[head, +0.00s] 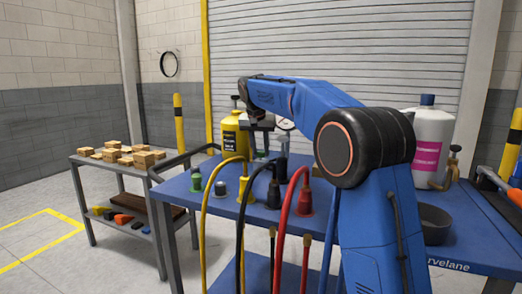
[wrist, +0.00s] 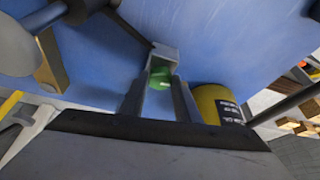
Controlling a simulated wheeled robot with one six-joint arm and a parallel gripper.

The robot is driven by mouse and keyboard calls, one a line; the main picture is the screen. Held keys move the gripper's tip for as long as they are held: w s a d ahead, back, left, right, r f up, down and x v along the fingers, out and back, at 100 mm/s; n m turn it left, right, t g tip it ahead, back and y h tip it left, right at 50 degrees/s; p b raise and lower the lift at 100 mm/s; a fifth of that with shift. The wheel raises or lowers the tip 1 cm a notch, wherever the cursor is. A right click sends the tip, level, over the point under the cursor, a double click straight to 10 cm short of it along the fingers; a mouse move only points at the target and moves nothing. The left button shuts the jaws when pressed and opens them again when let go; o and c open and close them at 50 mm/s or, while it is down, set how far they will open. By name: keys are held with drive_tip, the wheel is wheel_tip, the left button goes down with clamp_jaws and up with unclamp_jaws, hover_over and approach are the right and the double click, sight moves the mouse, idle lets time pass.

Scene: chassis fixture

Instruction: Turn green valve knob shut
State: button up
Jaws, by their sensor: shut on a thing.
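The green valve knob (wrist: 160,77) shows between my fingertips in the wrist view, beside a pale grey block-like part. My gripper (wrist: 158,95) is shut on the knob, with one dark finger on each side of it. In the head view my gripper (head: 261,146) points down over the blue table, behind the hoses. The knob is mostly hidden there by the gripper and the fittings in front. How far the knob is turned cannot be told.
Yellow, black and red hoses (head: 304,200) rise from the front of the blue table (head: 180,190). A yellow bottle (head: 234,135) stands close beside the gripper. A white jug (head: 432,140) and dark bowl (head: 434,224) are at right. A cart with wooden blocks (head: 142,159) stands left.

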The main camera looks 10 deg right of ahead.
drive_tip(key=shift+m+h, duration=0.4)
drive_tip(key=shift+m, duration=0.6)
drive_tip(key=shift+g, duration=0.3)
drive_tip(key=o, duration=1)
drive_tip(key=shift+o, duration=0.2)
drive_tip(key=shift+a, duration=0.1)
drive_tip(key=v, duration=1.7)
drive_tip(key=shift+r, duration=0.2)
